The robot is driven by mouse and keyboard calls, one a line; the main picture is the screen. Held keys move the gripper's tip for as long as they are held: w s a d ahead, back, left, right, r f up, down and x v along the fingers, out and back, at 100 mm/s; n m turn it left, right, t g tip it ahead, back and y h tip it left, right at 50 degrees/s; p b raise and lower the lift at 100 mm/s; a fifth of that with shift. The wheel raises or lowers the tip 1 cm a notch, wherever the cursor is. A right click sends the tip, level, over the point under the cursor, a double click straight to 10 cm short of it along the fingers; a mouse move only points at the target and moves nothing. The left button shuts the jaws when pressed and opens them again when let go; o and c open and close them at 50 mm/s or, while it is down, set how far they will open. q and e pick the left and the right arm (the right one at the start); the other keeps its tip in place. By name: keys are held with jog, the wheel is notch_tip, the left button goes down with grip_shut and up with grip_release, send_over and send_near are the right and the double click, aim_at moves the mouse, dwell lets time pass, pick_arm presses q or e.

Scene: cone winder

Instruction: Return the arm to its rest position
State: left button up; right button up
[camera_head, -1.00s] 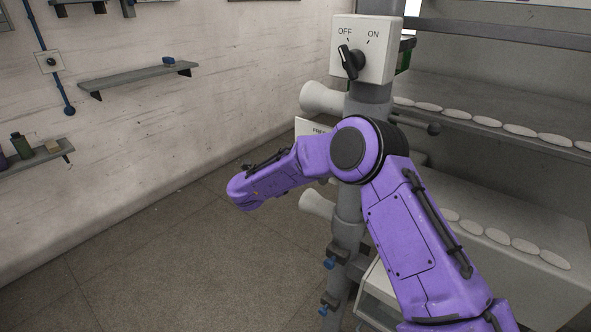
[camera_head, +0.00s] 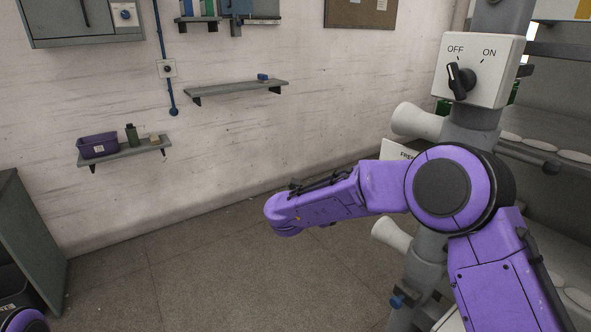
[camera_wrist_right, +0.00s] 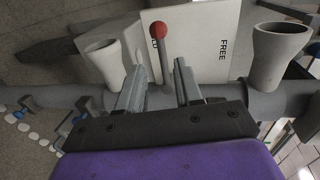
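My purple right arm (camera_head: 385,195) bends at a large round joint in front of the machine's grey post in the head view. Its gripper is hidden there. In the right wrist view the right gripper (camera_wrist_right: 160,68) has its two grey fingers apart with nothing clamped between them. A lever with a red ball knob (camera_wrist_right: 159,30) shows between the fingers in the picture; I cannot tell its depth from them. Behind it is a white plate marked FREE (camera_wrist_right: 215,40). My left gripper is in neither view.
The post carries a white switch box (camera_head: 500,85), its black handle towards OFF, and pale cones (camera_head: 415,121). Two cones (camera_wrist_right: 280,55) flank the lever in the right wrist view. Wall shelves (camera_head: 235,88) are at the left. The floor (camera_head: 220,270) left of the arm is clear.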

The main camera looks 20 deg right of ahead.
jog(key=shift+w, duration=0.1)
jog(key=s+a+f+n+t+y, duration=0.2)
jog(key=f+n+y, duration=0.1)
jog(key=f+n, duration=0.4)
jog(key=s+a+f+n+t+y, duration=0.1)
jog(key=s+f+n+t+y, duration=0.15)
jog(key=f+n, duration=0.5)
jog(key=s+a+f+n+t+y, duration=0.25)
jog(key=f+n, duration=0.25)
jog(key=f, duration=0.4)
jog(key=s+d+f+n+g+y, duration=0.1)
jog(key=s+f, duration=0.4)
jog(key=s, duration=0.5)
jog(key=s+d+f+n+g+y+b, duration=0.1)
jog(key=s+f+n+g, duration=0.2)
jog(key=s+f, duration=0.3)
jog(key=s+f+n+g+y, duration=0.1)
jog(key=s+f+g, duration=0.3)
jog(key=s, duration=1.1)
jog(key=shift+s+d+f+n+y, duration=0.15)
jog(key=shift+d+f+n+y, duration=0.25)
jog(key=shift+f+n, duration=0.35)
jog(key=shift+d+b, duration=0.1)
jog(key=shift+b, duration=0.2)
